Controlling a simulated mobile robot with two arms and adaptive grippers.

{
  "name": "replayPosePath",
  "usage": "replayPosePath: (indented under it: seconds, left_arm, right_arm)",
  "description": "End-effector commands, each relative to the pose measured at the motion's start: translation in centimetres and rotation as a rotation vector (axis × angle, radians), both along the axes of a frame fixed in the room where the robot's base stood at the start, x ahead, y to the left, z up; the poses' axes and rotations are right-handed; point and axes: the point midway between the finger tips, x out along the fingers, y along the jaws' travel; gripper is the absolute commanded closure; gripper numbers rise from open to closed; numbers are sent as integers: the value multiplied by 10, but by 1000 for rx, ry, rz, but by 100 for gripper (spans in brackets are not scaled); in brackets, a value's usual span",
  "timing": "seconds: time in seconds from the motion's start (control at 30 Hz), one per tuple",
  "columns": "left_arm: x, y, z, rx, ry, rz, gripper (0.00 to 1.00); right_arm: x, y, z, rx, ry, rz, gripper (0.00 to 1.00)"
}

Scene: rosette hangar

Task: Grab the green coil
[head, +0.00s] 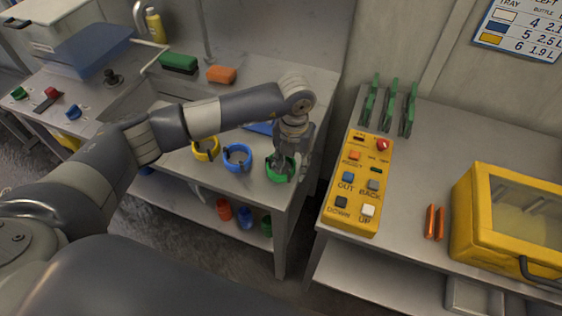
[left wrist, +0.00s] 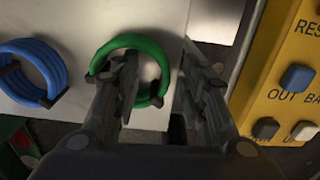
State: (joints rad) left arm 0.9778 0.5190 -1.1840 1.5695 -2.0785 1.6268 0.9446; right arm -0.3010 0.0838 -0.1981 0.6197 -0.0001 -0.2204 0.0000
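The green coil (head: 276,178) lies near the front right corner of the left bench, at the right end of a row with a blue coil (head: 237,158) and a yellow coil (head: 205,149). My left gripper (head: 288,160) points down over the green coil and hides part of it. In the left wrist view, the green coil (left wrist: 133,41) sits between and under the fingers of my left gripper (left wrist: 160,68). One finger is over the ring's opening, the other outside its right side. The fingers are apart. The blue coil (left wrist: 42,62) is to the left. My right gripper is not in view.
A yellow button panel (head: 357,185) stands on the right bench, across a narrow gap. Green upright clips (head: 389,104) and a yellow case (head: 510,220) are also there. Orange and green brushes (head: 221,75) lie at the back of the left bench. Cups (head: 245,217) stand on the lower shelf.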

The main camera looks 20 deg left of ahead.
Motion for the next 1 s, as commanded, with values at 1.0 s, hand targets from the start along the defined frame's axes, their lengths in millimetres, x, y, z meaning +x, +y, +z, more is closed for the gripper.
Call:
replayPosePath:
  seconds: [1.0]
  left_arm:
    - [2,0,5,-2,-5,-1,100]
  right_arm:
    - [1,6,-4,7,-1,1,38]
